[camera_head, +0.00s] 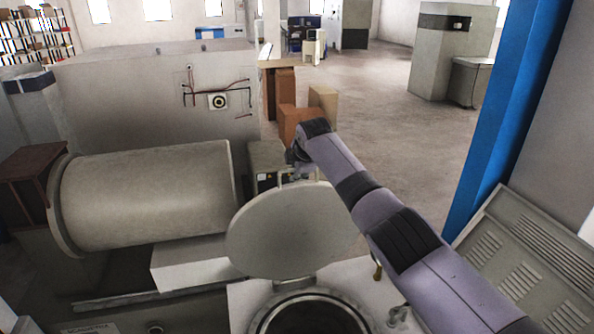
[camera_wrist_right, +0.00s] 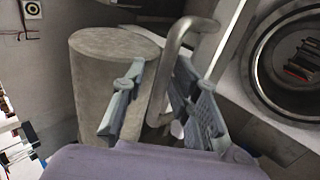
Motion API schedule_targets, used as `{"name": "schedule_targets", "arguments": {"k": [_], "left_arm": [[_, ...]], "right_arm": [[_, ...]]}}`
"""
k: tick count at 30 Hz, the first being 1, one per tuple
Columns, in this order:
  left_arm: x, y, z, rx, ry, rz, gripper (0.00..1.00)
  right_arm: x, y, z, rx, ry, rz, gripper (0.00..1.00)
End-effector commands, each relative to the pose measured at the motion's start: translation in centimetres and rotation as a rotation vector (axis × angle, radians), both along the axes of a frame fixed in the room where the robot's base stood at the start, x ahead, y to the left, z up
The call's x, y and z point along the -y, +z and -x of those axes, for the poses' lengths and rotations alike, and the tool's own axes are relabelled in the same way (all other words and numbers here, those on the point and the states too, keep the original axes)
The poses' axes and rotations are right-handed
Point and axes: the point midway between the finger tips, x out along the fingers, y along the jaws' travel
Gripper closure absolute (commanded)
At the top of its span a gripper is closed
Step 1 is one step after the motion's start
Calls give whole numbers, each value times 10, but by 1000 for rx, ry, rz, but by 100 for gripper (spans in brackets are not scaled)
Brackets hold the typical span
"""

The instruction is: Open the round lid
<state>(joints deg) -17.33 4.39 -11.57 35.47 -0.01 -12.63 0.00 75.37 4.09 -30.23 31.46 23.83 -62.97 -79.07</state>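The round lid (camera_head: 292,230) is a grey disc, swung up and standing steeply tilted behind the round opening (camera_head: 310,318). The opening also shows at the right of the right wrist view (camera_wrist_right: 290,62), with dark and reddish things inside. My right gripper (camera_head: 298,172) is at the lid's upper edge, partly hidden behind the lid and my arm. In the right wrist view its two fingers (camera_wrist_right: 162,105) are spread apart. A bent metal handle (camera_wrist_right: 168,75) runs between them, nearer the right finger; I cannot tell whether they touch. My left gripper is not in view.
A large grey horizontal cylinder (camera_head: 145,195) lies left of the lid. Cardboard boxes (camera_head: 300,120) stand on the floor beyond my right gripper. A blue post (camera_head: 508,105) and a slotted grey panel (camera_head: 535,265) are at the right. Open floor (camera_head: 385,120) extends behind.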

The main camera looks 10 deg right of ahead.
Motion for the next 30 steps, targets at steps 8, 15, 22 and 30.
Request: {"name": "schedule_targets", "arguments": {"k": [8,15,22,30], "left_arm": [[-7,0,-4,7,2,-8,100],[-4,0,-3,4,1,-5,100],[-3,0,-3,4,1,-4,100],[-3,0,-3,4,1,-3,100]], "right_arm": [[0,0,1,-3,-1,-1,71],[1,15,12,3,1,-1,71],[2,42,35,4,0,0,71],[2,77,65,2,1,-1,71]]}}
